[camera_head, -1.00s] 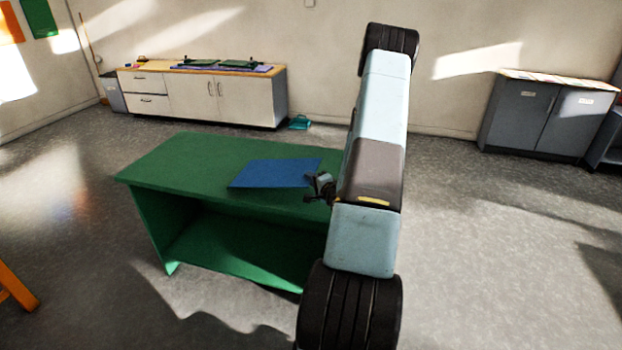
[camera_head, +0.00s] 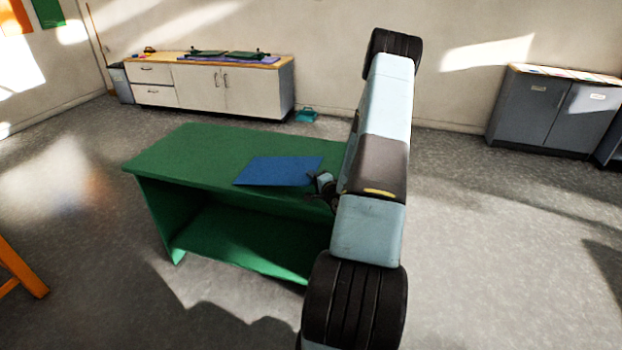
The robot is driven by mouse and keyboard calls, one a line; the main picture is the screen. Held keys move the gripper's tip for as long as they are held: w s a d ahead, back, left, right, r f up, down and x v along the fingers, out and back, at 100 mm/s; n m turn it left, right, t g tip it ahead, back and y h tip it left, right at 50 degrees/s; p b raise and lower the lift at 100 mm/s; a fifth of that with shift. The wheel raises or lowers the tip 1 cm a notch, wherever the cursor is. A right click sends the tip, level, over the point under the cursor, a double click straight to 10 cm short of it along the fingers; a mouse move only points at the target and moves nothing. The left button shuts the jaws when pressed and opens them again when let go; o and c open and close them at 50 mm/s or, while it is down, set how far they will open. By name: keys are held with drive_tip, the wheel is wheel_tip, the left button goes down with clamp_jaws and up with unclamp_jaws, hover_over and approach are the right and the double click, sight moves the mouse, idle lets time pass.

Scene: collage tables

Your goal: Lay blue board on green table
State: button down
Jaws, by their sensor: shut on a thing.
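The blue board (camera_head: 277,171) is a flat rectangle over the top of the green table (camera_head: 190,150). I cannot tell whether it touches the tabletop or hovers just above it. My gripper (camera_head: 321,184) is at the board's right edge and shut on it, partly hidden by my arm. The green table has an open space under its top. Its right end is hidden behind my arm.
A white cabinet (camera_head: 215,90) with a wooden top stands by the back wall. A teal item (camera_head: 306,115) lies on the floor beside it. A grey cabinet (camera_head: 545,112) stands at the right. An orange leg (camera_head: 18,268) shows at the left edge. Floor around the table is clear.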

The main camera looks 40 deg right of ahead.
drive_tip(key=shift+c, duration=2.2)
unclamp_jaws()
drive_tip(key=shift+f, duration=0.25)
